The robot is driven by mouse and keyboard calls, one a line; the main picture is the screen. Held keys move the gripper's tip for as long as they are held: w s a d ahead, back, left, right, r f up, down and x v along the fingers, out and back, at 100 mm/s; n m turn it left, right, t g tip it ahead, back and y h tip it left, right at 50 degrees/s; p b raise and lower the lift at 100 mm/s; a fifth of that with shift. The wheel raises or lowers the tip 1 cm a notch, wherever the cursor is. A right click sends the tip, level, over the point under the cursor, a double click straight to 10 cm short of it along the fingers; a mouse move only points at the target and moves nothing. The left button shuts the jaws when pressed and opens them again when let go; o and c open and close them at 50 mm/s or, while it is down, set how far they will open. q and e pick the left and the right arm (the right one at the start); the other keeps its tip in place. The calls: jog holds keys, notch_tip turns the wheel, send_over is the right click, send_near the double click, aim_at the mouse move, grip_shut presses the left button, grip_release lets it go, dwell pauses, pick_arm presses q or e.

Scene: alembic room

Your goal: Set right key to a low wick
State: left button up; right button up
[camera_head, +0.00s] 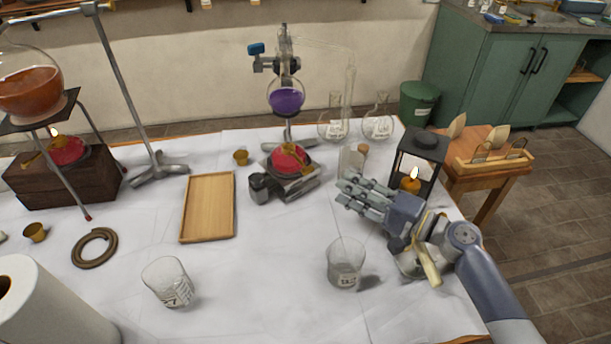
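The right burner is a red spirit lamp (288,157) under a round flask of purple liquid (286,97). A small brass part (291,168) shows at its front; I cannot tell which way it is turned. No flame shows on this lamp. My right gripper (345,192) points left, to the right of the lamp and apart from it. Its fingers look empty, but their opening is unclear. The left burner, a red lamp (66,150) with a small flame, sits on a wooden block (65,187) under a flask of orange liquid (28,90). My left gripper is out of view.
A dark lantern (421,144) with a lit candle stands just behind my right gripper. Two glass beakers (345,263) (167,283) stand in front.

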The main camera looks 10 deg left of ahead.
aim_at(312, 172)
jog(key=p+x, duration=0.1)
jog(key=x, duration=0.7)
jog(key=shift+w+a+r, duration=0.1)
jog(key=shift+a+r, duration=0.05)
jog(key=shift+a, duration=0.2)
jog(key=shift+w+a, duration=0.25)
jog(key=shift+a, duration=0.45)
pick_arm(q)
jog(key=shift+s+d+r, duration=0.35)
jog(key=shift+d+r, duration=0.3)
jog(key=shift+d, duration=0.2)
pick_arm(e)
jog(key=shift+c, duration=0.6)
grip_shut()
